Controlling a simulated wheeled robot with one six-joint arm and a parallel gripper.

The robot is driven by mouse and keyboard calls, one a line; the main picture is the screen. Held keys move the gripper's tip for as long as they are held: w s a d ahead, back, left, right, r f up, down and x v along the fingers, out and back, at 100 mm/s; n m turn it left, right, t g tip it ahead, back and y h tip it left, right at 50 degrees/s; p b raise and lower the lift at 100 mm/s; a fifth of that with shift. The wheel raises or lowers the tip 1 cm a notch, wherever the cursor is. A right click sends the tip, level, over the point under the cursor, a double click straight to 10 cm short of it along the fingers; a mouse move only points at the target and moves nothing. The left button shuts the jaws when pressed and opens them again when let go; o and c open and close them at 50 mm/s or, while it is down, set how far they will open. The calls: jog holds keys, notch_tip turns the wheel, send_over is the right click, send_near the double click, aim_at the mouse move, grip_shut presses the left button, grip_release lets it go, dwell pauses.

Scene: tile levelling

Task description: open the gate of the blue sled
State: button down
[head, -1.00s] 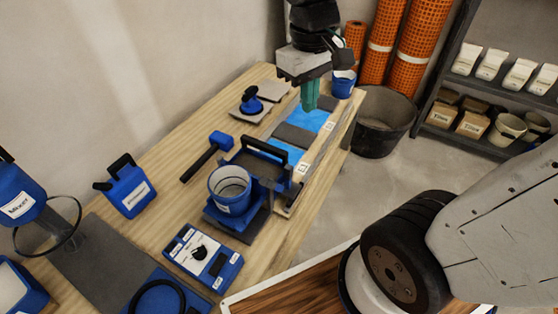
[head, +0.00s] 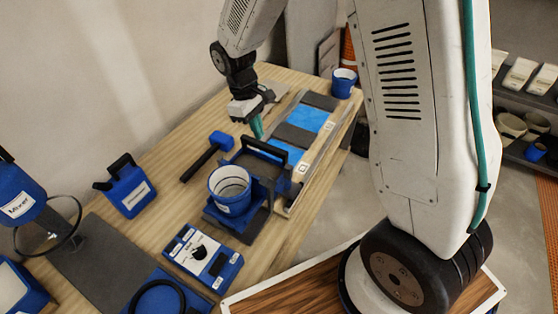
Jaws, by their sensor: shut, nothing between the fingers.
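The blue sled (head: 262,162) stands on the wooden table with a black handle bar across its top and a blue bucket (head: 231,187) at its near end. I cannot make out whether its gate is open or shut. My gripper (head: 258,129) has teal fingers that are shut and empty. It points down just behind the sled, close to the far end of the black handle bar. I cannot tell whether it touches the sled.
A rubber mallet (head: 207,157) lies left of the sled. The grey and blue tile strip (head: 308,117) runs away behind it, with a blue cup (head: 344,82) at its far end. A blue control box (head: 202,260) lies in front. Bare table (head: 165,190) shows at the left.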

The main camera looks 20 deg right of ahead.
aim_at(288, 177)
jog(key=s+d+f, duration=0.4)
jog(key=s+f, duration=0.1)
jog(key=f, duration=0.4)
jog(key=shift+s+f, duration=0.15)
jog(key=shift+f, duration=0.2)
dwell(0.3)
